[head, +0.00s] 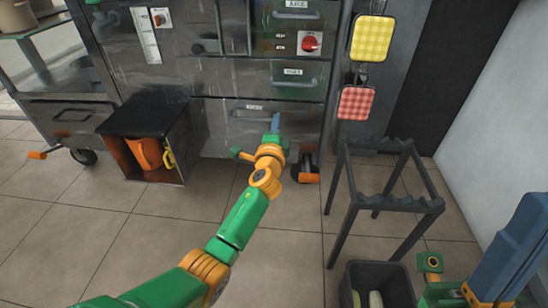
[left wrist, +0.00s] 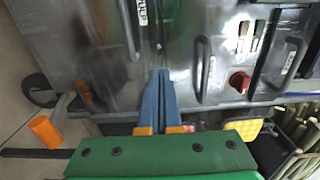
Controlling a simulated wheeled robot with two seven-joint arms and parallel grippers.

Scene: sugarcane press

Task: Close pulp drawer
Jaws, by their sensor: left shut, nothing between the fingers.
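The pulp drawer (head: 225,125) is the low, wide metal front of the press, with a label and a dark handle at its top edge. Its label and handle (left wrist: 128,30) also show at the top of the left wrist view. I cannot tell whether the front sits flush. My left gripper (head: 275,122) has its blue fingers together and empty, pointing at the drawer front right of the handle. Its fingers (left wrist: 157,95) also show in the left wrist view; contact is unclear. Blue, orange and green parts at the lower right of the head view seem to be my right arm; its fingers are unclear.
Left of the drawer, an open dark box (head: 115,122) on the floor holds orange things. A dark rack (head: 345,200) and a black bin (head: 352,275) stand at the right. Yellow (head: 372,38) and red (head: 355,102) checked pads hang beside the press. Tiled floor is clear in front.

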